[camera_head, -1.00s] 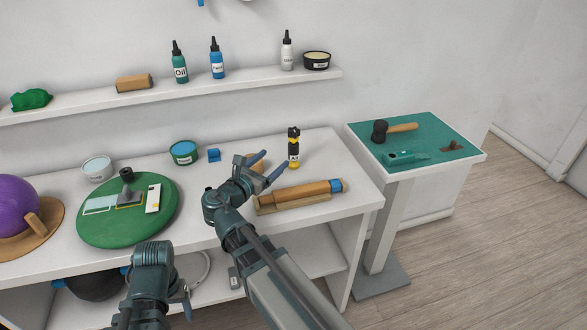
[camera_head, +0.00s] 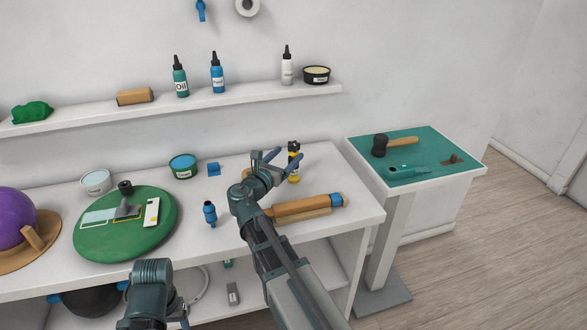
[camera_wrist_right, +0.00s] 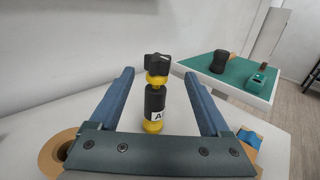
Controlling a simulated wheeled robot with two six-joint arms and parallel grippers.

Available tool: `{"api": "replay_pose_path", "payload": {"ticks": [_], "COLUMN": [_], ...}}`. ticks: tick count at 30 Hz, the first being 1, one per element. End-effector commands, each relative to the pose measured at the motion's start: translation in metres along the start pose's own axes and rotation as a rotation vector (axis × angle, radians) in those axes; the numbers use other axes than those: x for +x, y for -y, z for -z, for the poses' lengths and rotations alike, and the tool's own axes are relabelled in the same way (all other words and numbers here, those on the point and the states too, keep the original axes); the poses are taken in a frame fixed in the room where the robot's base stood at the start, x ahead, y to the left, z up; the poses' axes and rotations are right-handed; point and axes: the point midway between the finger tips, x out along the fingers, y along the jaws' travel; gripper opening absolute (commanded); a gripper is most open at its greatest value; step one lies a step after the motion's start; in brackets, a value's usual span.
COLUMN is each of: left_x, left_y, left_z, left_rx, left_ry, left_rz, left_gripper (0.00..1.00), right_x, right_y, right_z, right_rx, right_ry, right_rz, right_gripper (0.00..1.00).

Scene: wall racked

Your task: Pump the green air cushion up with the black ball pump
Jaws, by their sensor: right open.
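The green air cushion (camera_head: 85,245) lies flat on the white bench at left, with small tools and a white card on it. A dark round body with blue ends (camera_head: 92,300), perhaps the black ball pump, is partly hidden on the lower shelf. My right gripper (camera_head: 279,154) is open at the back of the bench.
A blue fitting (camera_head: 210,213) stands on the bench beside my right arm. A purple ball (camera_head: 15,218) is at far left. A side table (camera_head: 430,185) holds a mallet. A shelf (camera_head: 240,98) with bottles runs above.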

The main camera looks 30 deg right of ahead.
Motion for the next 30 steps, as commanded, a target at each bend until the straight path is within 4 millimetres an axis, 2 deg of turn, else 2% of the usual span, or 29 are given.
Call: {"api": "replay_pose_path", "payload": {"ticks": [7, 12, 16, 23, 25, 30], "left_x": [-0.003, -0.01, -0.008, -0.008, -0.008, -0.008], "left_y": [0.0, 0.001, 0.001, 0.001, 0.001, 0.001], "left_z": [0.0, -0.001, -0.001, -0.001, -0.001, -0.001], "left_rx": [0.0, 0.0, 0.0, 0.0, 0.0, 0.0], "left_ry": [0.0, 0.0, 0.0, 0.0, 0.0, 0.0], "left_rz": [0.0, 0.0, 0.0, 0.0, 0.0, 0.0], "left_gripper": [0.68, 0.68, 0.68, 0.68, 0.68, 0.68], "right_x": [0.009, 0.032, 0.049, 0.052, 0.052, 0.052], "right_y": [-0.002, -0.005, -0.004, -0.003, -0.003, -0.003], "right_z": [-0.003, -0.01, -0.008, -0.008, -0.008, -0.008], "right_rx": [0.0, 0.0, 0.0, 0.0, 0.0, 0.0], "right_ry": [0.0, 0.0, 0.0, 0.0, 0.0, 0.0], "right_rz": [0.0, 0.002, 0.002, 0.0, 0.0, 0.0], "right_gripper": [0.81, 0.81, 0.81, 0.81, 0.74, 0.43]}}
